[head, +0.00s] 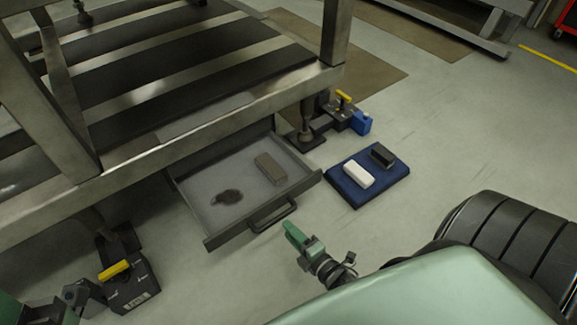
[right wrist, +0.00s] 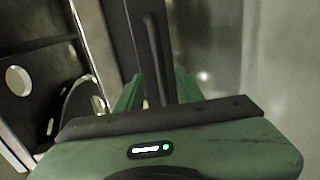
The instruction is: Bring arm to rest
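My right gripper (head: 290,230) is just in front of and to the right of the handle (head: 272,216) of an open drawer (head: 213,240). In the right wrist view its two green fingers (right wrist: 158,92) stand apart. The dark handle bar (right wrist: 156,50) shows in line with the gap between them; I cannot tell whether it lies between the fingers or beyond them. Part of my left arm, dark and green, shows at the lower left corner of the head view; its gripper (head: 76,292) is too unclear to read.
The drawer holds a grey-brown block (head: 270,167) and a dark patch (head: 227,197). A blue mat (head: 346,190) with a white block (head: 358,173) and a black block (head: 382,155) lies on the floor to its right. A metal frame table (head: 200,117) stands above the drawer. Floor right of the mat is clear.

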